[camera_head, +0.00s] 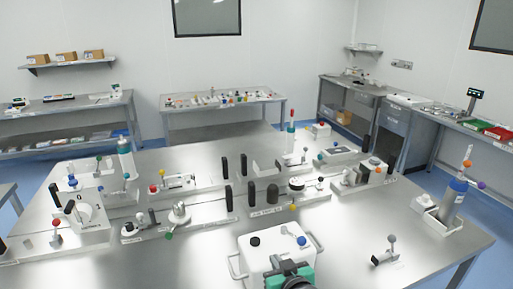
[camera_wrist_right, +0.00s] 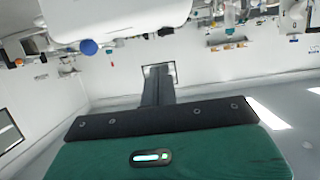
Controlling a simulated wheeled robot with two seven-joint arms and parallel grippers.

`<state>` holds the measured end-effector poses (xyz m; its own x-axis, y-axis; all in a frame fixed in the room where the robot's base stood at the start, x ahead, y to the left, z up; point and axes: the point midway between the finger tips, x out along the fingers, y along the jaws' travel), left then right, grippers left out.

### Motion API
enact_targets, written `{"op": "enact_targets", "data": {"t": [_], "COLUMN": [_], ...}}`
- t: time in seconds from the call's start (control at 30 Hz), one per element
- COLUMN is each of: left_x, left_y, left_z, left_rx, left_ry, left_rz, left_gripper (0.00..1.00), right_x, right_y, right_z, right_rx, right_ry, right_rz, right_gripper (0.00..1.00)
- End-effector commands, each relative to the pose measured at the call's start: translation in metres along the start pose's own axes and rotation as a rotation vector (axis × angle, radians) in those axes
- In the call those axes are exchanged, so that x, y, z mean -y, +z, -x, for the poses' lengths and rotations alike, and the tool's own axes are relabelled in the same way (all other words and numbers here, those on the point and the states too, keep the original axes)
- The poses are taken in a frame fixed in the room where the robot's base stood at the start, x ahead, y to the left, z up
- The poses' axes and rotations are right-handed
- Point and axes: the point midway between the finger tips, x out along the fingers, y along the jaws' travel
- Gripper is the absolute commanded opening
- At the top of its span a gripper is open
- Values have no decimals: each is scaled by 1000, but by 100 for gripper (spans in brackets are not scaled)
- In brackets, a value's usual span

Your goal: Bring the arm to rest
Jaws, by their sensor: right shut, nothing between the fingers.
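My right gripper (camera_head: 290,277) shows at the bottom centre of the head view as a teal and dark shape, in front of a white box (camera_head: 265,255) with side handles and a black and a blue knob. In the right wrist view my gripper's dark fingers (camera_wrist_right: 158,72) are together with nothing between them, beyond its teal housing. That view is upside down, with white equipment (camera_wrist_right: 115,15) along its top edge. My left gripper is not in view.
A metal table (camera_head: 345,245) carries several white fixtures with coloured knobs and black posts. A bottle stand (camera_head: 440,205) is at its right and a small lever fixture (camera_head: 385,254) at its front right. Bare tabletop lies between them. Benches line the walls behind.

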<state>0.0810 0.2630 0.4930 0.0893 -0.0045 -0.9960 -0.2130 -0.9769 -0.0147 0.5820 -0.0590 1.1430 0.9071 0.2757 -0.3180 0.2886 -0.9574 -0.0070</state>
Motion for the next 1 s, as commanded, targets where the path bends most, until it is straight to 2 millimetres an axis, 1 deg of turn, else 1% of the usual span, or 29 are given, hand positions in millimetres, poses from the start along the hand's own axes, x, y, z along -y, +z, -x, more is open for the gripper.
{"op": "enact_targets", "data": {"t": [0.03,0.07,0.1,0.17,0.2,0.27,0.3,0.4,0.5,0.6,0.87,0.9,1.0], "left_x": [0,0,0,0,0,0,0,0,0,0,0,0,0], "left_y": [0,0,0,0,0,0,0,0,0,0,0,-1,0], "left_z": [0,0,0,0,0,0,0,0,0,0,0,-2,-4], "left_rx": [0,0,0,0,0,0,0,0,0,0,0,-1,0], "left_ry": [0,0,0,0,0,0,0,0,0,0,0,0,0], "left_rz": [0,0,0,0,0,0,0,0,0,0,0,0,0], "left_gripper": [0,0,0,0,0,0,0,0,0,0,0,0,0], "right_x": [-9,-14,-21,-32,-38,-47,-52,-60,-66,-70,-77,-77,-78], "right_y": [23,37,57,88,107,134,150,180,201,217,244,255,276], "right_z": [12,20,32,55,72,98,115,154,186,215,282,269,254], "right_rx": [60,100,157,253,317,411,470,594,691,772,956,952,958], "right_ry": [14,22,33,49,60,74,82,96,106,112,124,122,120], "right_rz": [-8,-13,-21,-31,-37,-45,-50,-57,-60,-63,-62,-63,-64], "right_gripper": [0,0,0,0,0,0,0,0,0,0,0,0,0]}}
